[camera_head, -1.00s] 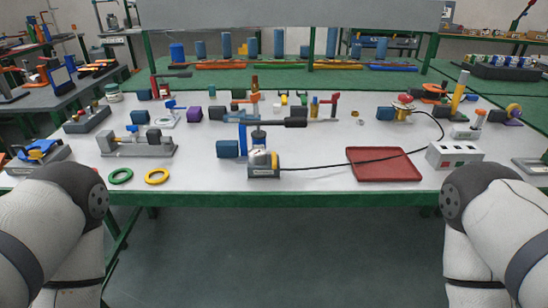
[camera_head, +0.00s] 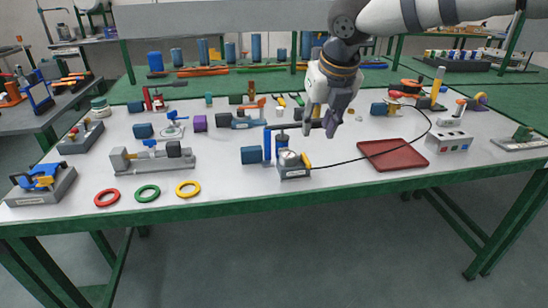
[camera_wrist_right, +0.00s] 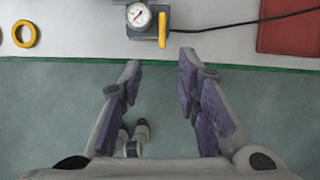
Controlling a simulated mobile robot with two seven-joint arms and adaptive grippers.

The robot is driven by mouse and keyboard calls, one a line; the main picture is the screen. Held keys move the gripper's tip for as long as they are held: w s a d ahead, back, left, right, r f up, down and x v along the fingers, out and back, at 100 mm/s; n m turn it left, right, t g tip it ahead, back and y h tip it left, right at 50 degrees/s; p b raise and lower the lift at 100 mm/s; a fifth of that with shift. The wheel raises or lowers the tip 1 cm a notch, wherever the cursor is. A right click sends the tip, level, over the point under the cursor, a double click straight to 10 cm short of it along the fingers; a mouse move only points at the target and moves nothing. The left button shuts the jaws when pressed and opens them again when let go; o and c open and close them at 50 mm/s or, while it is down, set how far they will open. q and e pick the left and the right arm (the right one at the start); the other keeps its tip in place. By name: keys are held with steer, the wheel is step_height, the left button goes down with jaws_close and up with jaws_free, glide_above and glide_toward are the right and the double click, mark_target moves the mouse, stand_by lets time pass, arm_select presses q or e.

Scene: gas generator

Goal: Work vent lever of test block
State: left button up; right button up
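The likely test block is a small grey block (camera_head: 294,172) with a round gauge, near the front middle of the white table. A yellow lever (camera_head: 306,161) stands on its right side. In the right wrist view the gauge (camera_wrist_right: 138,15) is at the top, with the yellow lever (camera_wrist_right: 162,28) upright beside it. My right gripper (camera_head: 318,132) points down, above and slightly right of the block in the head view. In the wrist view its fingers (camera_wrist_right: 160,60) are wide apart, with nothing between them and apart from the lever. My left gripper is out of view.
A blue post device (camera_head: 267,147) stands close at the left. Yellow (camera_head: 187,188) and green (camera_head: 147,193) rings lie left on the table.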

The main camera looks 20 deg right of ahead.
mark_target(308, 162)
steer(key=x, duration=1.2)
steer(key=shift+d+f, duration=0.1)
steer(key=shift+d, duration=0.15)
steer(key=shift+s, duration=0.1)
jaws_close()
